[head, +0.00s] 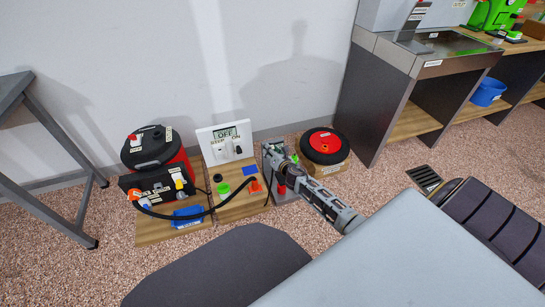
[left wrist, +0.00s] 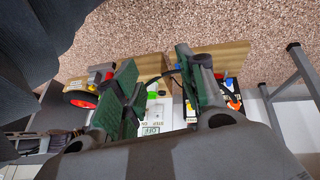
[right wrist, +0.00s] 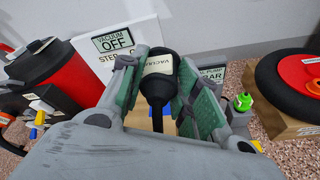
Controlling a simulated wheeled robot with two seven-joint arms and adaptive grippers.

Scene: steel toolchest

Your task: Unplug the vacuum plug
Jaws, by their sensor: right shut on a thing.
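The vacuum plug (right wrist: 157,88) is black with a pale VACUUM label, and its black cord hangs below it. My right gripper (right wrist: 163,66) is shut on it, the green-padded fingers on either side. In the head view this gripper (head: 273,160) is low, to the right of the white panel (head: 208,135), whose display (head: 225,133) reads OFF. The plug looks apart from the panel, though its prong end is hidden. The vacuum (head: 150,147), a black and red canister, stands left of the panel. My left gripper (left wrist: 157,66) is open and empty.
Wooden boards (head: 230,208) with green, blue and orange pieces lie below the panel. A red and black wheel (head: 324,145) rests on a wooden block at the right. A grey table (head: 30,160) stands at the left and a workbench (head: 385,75) at the right.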

